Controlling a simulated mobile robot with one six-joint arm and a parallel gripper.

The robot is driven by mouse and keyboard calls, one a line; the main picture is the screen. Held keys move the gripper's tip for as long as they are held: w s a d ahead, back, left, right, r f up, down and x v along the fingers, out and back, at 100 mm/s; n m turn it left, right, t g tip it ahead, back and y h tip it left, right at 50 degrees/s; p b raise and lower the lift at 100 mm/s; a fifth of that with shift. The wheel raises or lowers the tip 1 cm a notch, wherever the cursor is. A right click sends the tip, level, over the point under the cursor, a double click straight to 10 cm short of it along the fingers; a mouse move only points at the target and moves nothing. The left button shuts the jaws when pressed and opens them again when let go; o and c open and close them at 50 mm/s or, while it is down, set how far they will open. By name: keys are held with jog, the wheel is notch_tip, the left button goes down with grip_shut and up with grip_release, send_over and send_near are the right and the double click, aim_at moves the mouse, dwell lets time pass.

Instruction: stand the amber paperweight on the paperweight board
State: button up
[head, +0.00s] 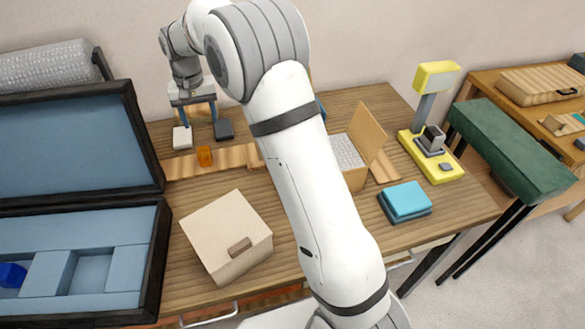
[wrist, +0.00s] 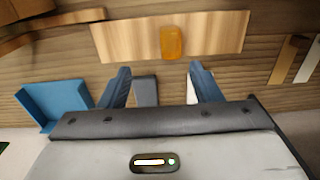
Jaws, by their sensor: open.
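The amber paperweight (head: 204,156) is a small orange see-through block. It rests on a light striped wooden board (head: 178,167), which I take to be the paperweight board, behind the cardboard box. In the wrist view the paperweight (wrist: 172,42) is near the middle of the board (wrist: 120,40), close to its lower edge. I cannot tell whether it stands or lies. My gripper (head: 197,112) is open and empty, above the back of the table. In the wrist view my gripper (wrist: 159,68) has its two blue fingers wide apart, and the paperweight shows beyond the fingertips, apart from them.
A white block (head: 182,138) and a dark block (head: 223,129) sit below my gripper. A closed box (head: 228,236) stands in front of the board. A large open blue-lined case (head: 158,200) is at left. My arm hides part of the table. A blue tray (wrist: 28,100) shows at left.

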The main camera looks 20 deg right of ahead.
jog(key=s+d+r+t, duration=0.1)
jog(key=s+d+r, duration=0.45)
jog(key=s, duration=0.25)
jog(key=s+d+r, duration=0.4)
jog(key=s+d, duration=0.2)
jog(key=s, duration=0.1)
jog(key=s+d+f+t, duration=0.1)
jog(key=s+d, duration=0.2)
jog(key=s, duration=0.6)
jog(key=s+d+f, duration=0.2)
jog(key=s+d, duration=0.1)
jog(key=s, duration=0.7)
jog(key=shift+t, duration=0.4)
jog(key=shift+d+f, duration=0.1)
